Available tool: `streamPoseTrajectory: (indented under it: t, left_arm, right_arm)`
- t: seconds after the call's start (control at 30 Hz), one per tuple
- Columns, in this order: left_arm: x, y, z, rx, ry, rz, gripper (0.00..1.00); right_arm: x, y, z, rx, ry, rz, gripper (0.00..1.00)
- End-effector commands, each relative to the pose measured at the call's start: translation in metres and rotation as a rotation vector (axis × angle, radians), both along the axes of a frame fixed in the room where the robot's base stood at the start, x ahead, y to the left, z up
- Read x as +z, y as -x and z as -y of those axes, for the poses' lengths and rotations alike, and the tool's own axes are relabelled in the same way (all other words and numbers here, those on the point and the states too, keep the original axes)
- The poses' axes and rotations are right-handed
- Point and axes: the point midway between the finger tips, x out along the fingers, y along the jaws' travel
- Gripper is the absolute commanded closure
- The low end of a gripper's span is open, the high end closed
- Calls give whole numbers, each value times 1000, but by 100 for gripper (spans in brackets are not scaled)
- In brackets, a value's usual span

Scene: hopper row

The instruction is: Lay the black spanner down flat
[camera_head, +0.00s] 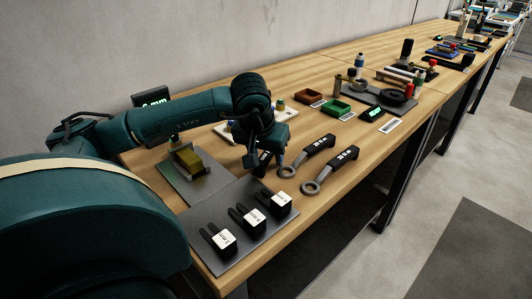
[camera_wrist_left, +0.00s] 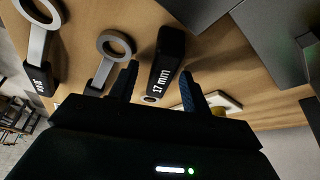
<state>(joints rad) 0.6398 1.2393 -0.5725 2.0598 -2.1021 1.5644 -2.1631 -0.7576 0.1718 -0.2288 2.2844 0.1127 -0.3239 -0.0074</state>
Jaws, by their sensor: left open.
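My left gripper (camera_head: 264,153) is open and points down at the table, left of two flat ring spanners. In the wrist view its two fingers (camera_wrist_left: 159,72) stand apart, with a black handle marked "17 mm" (camera_wrist_left: 170,50) between or beyond them. A small part of a metal ring shows at that handle's lower end; the rest is hidden by the gripper. I take this as the black spanner; whether it stands, leans or lies, and whether the fingers touch it, I cannot tell. In the head view the gripper mostly hides it. My right gripper is not in view.
Two spanners with black handles and grey rings lie to the right, one nearer the gripper (camera_head: 306,155) and one beyond (camera_head: 330,171). A grey mat (camera_head: 235,262) with three black labelled blocks is in front. A grey plate (camera_head: 190,190) bears a yellowish block. Trays stand farther back.

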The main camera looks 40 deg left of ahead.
Motion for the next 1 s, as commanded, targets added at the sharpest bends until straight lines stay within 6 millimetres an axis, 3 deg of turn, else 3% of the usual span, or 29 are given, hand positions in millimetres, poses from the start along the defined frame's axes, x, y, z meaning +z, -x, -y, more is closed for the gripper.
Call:
streamPoseTrajectory:
  t: [0.1,0.2,0.6,0.8,1.0]
  left_arm:
    - [0,0,0,0,0,0,52]
    - [21,7,2,0,-2,6,52]
    - [103,39,15,0,-1,5,52]
    - [120,46,18,0,-1,2,52]
    - [122,48,19,0,0,1,52]
  right_arm:
    - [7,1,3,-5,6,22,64]
    - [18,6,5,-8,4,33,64]
    - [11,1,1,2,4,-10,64]
    - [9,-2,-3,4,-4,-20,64]
    - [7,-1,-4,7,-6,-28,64]
